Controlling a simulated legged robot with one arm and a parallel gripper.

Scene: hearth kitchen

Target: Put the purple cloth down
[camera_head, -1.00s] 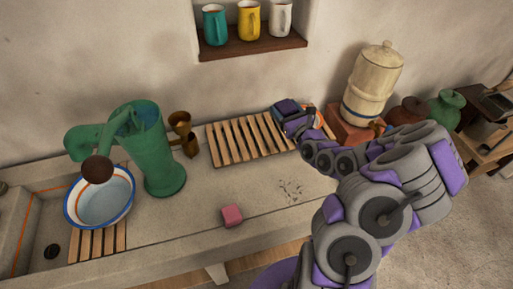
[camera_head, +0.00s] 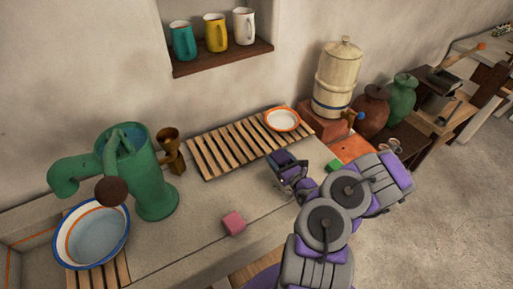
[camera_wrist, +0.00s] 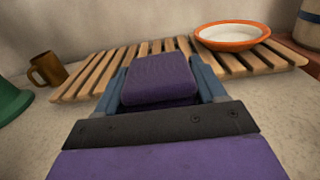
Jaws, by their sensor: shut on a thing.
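The purple cloth (camera_wrist: 160,80) shows in the wrist view as a thick folded block between the two blue fingers of my gripper (camera_wrist: 162,92). The gripper is shut on it. In the head view my gripper (camera_head: 287,166) is over the stone counter, in front of the right part of the slatted wooden rack. The cloth (camera_head: 282,157) is small and partly hidden by the gripper there. I cannot tell exactly how high the cloth is above the counter.
A white plate with an orange rim (camera_head: 282,119) sits on the slatted rack (camera_head: 222,147). A pink block (camera_head: 233,223) and a green block (camera_head: 335,165) flank my gripper. Bare counter (camera_head: 205,205) lies between.

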